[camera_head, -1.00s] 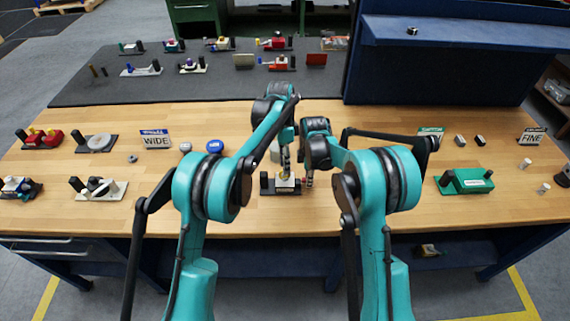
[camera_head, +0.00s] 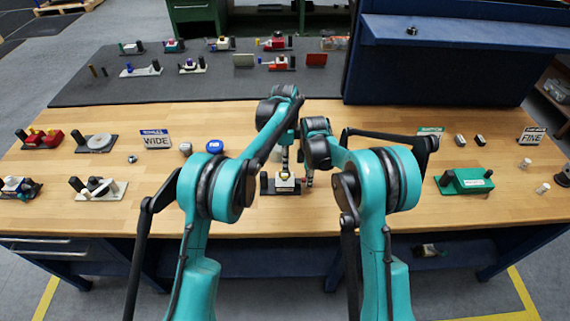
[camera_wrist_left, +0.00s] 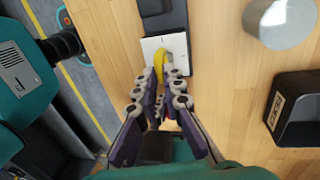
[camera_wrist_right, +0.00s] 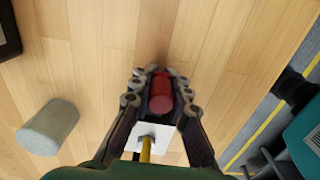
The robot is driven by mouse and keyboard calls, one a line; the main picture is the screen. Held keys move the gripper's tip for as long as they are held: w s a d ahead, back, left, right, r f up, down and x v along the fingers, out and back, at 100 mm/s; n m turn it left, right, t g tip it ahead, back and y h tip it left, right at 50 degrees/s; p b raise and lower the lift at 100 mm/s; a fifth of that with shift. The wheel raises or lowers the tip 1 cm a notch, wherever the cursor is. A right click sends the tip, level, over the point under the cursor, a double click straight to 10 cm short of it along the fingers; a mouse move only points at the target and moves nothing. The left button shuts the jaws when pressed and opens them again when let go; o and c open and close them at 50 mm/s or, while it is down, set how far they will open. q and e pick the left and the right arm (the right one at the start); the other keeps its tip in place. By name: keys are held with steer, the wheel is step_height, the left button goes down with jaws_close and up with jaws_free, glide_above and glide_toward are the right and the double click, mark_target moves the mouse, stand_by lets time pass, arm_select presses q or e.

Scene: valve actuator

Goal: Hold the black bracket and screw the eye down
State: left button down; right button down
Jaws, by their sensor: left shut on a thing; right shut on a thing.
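A small fixture stands at the middle of the bench: a black base with a black post (camera_head: 264,183) and a white block (camera_head: 284,187). A yellow eye (camera_wrist_left: 165,60) stands on the white block, which also shows in the left wrist view (camera_wrist_left: 150,46). My left gripper (camera_wrist_left: 167,80) comes from above with its fingers shut on the yellow eye, partly hiding it. My right gripper (camera_wrist_right: 160,78) is shut on a red cylinder (camera_wrist_right: 161,97) beside the white block (camera_wrist_right: 158,131). The base under the fingers is mostly hidden.
WIDE (camera_head: 156,139) and FINE (camera_head: 531,136) signs stand left and right. A green fixture (camera_head: 466,181) is on the right. A blue shelf unit (camera_head: 440,65) rises behind. Bare wood lies between.

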arm_select(q)
steer(key=c, duration=1.6)
jaws_free()
steer(key=r, duration=0.4)
steer(key=w+r, duration=0.1)
steer(key=r, duration=0.3)
steer(key=w+r, duration=0.1)
steer(key=r, duration=0.2)
steer(key=shift+w+r, duration=0.2)
steer(key=shift+r, duration=0.2)
arm_select(e)
steer(key=c, duration=1.4)
jaws_free()
steer(key=shift+o, duration=0.2)
